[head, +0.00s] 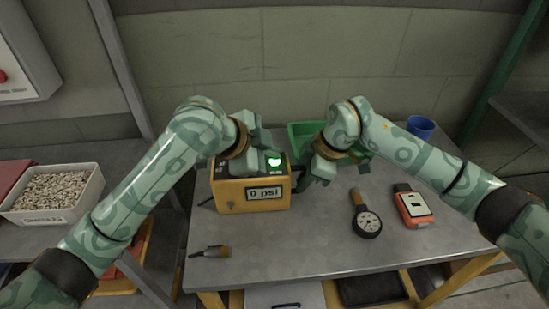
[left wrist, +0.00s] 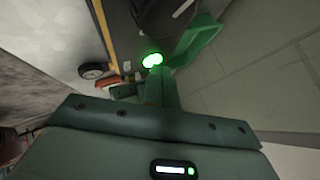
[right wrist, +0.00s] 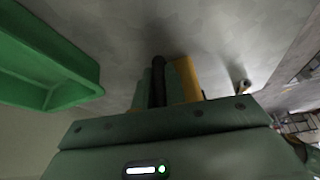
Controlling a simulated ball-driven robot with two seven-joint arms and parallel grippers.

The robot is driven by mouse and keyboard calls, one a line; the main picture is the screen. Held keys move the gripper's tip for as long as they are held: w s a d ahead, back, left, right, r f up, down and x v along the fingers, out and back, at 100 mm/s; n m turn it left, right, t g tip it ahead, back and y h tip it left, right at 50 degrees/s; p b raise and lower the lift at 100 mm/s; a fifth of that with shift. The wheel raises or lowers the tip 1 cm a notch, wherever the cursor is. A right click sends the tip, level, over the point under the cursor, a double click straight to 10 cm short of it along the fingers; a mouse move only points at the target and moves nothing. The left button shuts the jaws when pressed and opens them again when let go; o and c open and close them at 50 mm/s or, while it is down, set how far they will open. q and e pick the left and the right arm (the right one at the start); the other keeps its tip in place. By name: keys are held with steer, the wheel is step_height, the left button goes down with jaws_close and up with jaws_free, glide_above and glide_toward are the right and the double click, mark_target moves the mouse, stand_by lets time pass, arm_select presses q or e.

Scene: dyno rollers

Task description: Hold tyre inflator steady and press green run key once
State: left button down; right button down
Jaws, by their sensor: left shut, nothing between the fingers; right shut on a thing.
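The tyre inflator (head: 228,194) is a yellow box with a dark top, upright on the grey table, its display reading "0 psi". The green run key (head: 274,161) glows on top near the right; it also glows in the left wrist view (left wrist: 152,60). My left gripper (head: 264,148) is shut and empty, its tips close above the key; I cannot tell whether they touch it. My right gripper (head: 308,180) is at the inflator's right side. In the right wrist view its fingers are shut on a dark bar (right wrist: 158,68) beside the yellow body (right wrist: 186,78).
A green bin (head: 300,129) stands behind, partly hidden by my right arm. A round gauge (head: 367,222), an orange device (head: 413,206) and a blue cup (head: 420,127) are to the right. A small nozzle (head: 212,251) lies front left. The table's front middle is clear.

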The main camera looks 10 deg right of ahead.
mark_target(270, 164)
stand_by(0.4)
arm_select(q)
steer(key=shift+r, duration=0.75)
steer(key=shift+r, duration=2.5)
arm_select(e)
steer(key=c, duration=1.4)
jaws_free()
steer(key=shift+o, duration=0.2)
